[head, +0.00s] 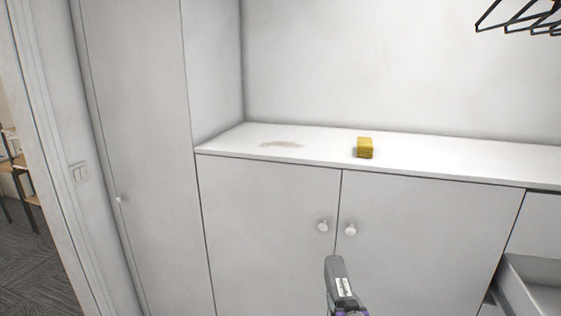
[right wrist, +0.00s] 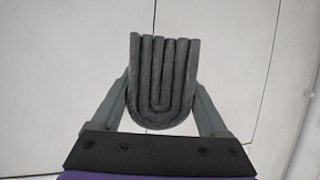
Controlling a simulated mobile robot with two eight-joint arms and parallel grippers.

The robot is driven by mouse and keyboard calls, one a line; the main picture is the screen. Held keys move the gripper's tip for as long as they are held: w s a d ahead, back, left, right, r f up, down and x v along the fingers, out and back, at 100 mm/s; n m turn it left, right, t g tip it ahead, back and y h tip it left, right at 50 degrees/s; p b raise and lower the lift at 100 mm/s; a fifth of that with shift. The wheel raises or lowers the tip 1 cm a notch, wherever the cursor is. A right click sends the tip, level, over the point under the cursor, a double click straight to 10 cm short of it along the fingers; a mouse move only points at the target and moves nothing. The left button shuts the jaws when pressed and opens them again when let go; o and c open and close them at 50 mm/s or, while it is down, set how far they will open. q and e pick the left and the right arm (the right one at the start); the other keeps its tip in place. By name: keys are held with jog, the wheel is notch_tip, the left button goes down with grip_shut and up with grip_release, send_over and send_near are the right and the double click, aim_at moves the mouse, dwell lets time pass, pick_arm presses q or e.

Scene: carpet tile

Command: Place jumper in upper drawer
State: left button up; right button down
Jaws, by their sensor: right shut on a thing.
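The jumper (right wrist: 164,75) is a dark grey, tightly folded bundle in the right wrist view. My right gripper (right wrist: 162,92) is shut on it, with one finger on each side. In the head view my right gripper (head: 345,288) shows only in part at the bottom edge, in front of the cabinet doors. An open white drawer (head: 528,300) is cut off at the lower right of the head view, to the right of the gripper. Most of its inside is out of view, and whether it is the upper one cannot be told. My left gripper is not in view.
A yellow block (head: 365,148) and a beige stain lie on the white cabinet top (head: 300,135). A tall closet door (head: 140,120) stands left. Black hangers (head: 520,18) hang at the upper right.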

jog(key=s+f, duration=0.8)
jog(key=s, duration=0.3)
jog(key=shift+f, duration=0.3)
